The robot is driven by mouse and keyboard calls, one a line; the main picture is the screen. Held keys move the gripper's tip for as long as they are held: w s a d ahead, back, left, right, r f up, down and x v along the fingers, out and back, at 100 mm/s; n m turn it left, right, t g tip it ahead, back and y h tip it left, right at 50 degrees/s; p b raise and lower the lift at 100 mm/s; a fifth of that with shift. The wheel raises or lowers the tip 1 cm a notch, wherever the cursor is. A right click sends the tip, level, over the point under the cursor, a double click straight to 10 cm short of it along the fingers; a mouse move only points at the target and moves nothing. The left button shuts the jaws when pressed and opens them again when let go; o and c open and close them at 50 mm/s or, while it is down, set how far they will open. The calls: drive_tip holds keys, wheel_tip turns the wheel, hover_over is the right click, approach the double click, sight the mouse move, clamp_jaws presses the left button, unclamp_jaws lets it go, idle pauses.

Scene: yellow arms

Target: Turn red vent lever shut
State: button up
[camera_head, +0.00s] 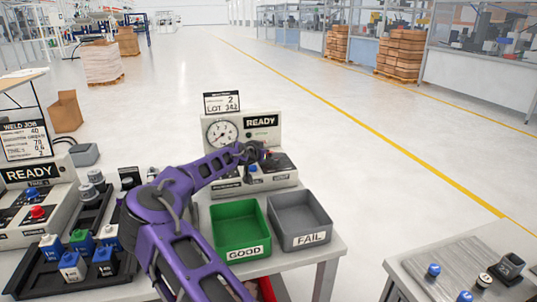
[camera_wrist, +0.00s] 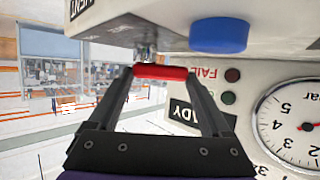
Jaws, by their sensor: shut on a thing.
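The red vent lever (camera_wrist: 163,71) shows in the wrist view as a short red bar below the machine's housing. My gripper (camera_wrist: 161,75) has one black fingertip at each end of the bar and is shut on it. In the head view my gripper (camera_head: 258,153) is at the front of the test machine (camera_head: 282,119), at its right side. The gripper mostly hides the lever there. The lever's exact angle is hard to tell.
The machine carries a dial gauge (camera_head: 221,133), a READY display (camera_head: 261,121) and a blue button (camera_wrist: 218,36) close to my gripper. A green GOOD bin (camera_head: 241,254) and a grey FAIL bin (camera_head: 302,240) stand in front. A weld station (camera_head: 37,175) stands at the left.

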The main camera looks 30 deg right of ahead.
drive_tip(key=o, duration=1.2)
drive_tip(key=shift+c, duration=0.2)
drive_tip(key=shift+a, duration=0.1)
drive_tip(key=v, duration=1.7)
drive_tip(key=shift+s, duration=0.15)
drive_tip(key=shift+a, duration=0.1)
